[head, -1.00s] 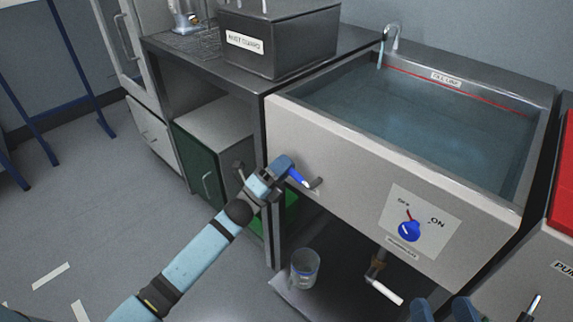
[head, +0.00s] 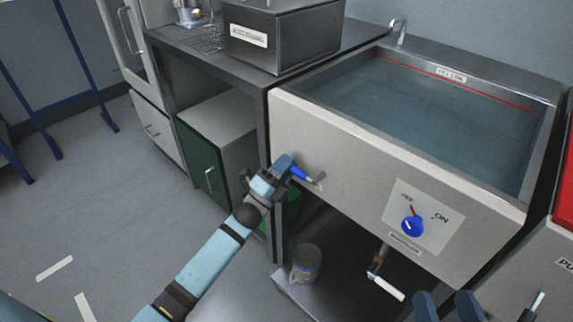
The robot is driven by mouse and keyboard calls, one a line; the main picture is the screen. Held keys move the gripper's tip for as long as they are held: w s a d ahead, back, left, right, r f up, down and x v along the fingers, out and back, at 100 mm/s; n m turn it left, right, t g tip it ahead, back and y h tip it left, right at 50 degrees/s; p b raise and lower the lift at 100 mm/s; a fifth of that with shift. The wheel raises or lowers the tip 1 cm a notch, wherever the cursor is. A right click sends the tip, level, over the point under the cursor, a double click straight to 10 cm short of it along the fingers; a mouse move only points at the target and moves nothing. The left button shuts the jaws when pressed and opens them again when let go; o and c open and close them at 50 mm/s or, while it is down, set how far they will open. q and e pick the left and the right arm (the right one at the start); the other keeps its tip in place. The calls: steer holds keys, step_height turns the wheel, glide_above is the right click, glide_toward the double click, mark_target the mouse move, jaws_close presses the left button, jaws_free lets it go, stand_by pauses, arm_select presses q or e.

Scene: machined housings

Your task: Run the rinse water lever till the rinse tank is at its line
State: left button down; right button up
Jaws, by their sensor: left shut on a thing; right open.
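The rinse tank (head: 345,137) is a grey steel basin with water (head: 440,115) in it. A red line (head: 470,87) with a "FILL LINE" label runs along its back wall. The water surface lies close to that line; I cannot tell the exact gap. The tap (head: 399,30) stands at the back left corner, with no stream visible from it. The blue-handled lever (head: 304,174) sits on the tank's front panel at the left. My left gripper (head: 288,167) is shut on its handle. My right gripper (head: 447,304) is open and empty at the bottom edge.
A blue OFF/ON knob (head: 412,226) is on the front panel. A drain pipe with a white handle (head: 385,288) and a glass jar (head: 306,263) are below. A dark labelled box (head: 285,40) stands on the left counter. A red thing (head: 565,180) is at the right.

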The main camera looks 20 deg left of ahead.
arm_select(q)
steer(key=c, duration=1.1)
jaws_free()
steer(key=shift+s+a+f, duration=0.1)
steer(key=shift+s+f, duration=0.15)
steer(key=p+v, duration=0.1)
steer(key=v, duration=1.2)
steer(key=shift+a, duration=0.1)
arm_select(e)
steer(key=f, duration=0.1)
steer(key=d+f+g+h, duration=0.1)
steer(key=shift+d+f, duration=0.1)
steer(key=shift+f, duration=0.3)
